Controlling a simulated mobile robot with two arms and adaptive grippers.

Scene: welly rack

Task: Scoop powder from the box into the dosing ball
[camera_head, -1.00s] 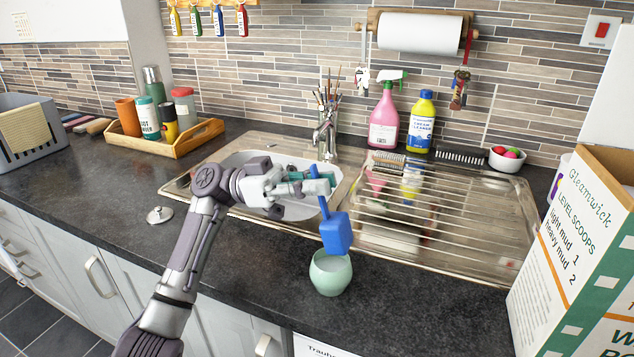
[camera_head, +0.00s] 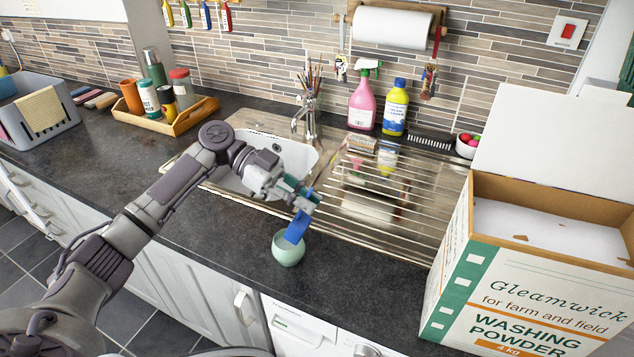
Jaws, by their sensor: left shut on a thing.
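My left gripper (camera_head: 308,199) is shut on the handle of a blue scoop (camera_head: 297,228). The scoop is tilted steeply, and its lower end overlaps the mouth of the pale green dosing ball (camera_head: 288,252). I cannot tell whether the two touch or whether powder is in the scoop. The ball stands upright on the dark counter in front of the sink; its inside is mostly hidden by the scoop. The washing powder box (camera_head: 540,308) stands open at the right, with a white surface and a few brown bits inside. My right gripper is out of view.
The sink (camera_head: 300,165) and ribbed steel drainer (camera_head: 400,215) lie behind the ball. A pink spray bottle (camera_head: 362,105) and a yellow-blue cleaner bottle (camera_head: 395,108) stand at the back. A wooden tray (camera_head: 190,118) holds several containers at the left. The counter (camera_head: 345,258) is clear between ball and box.

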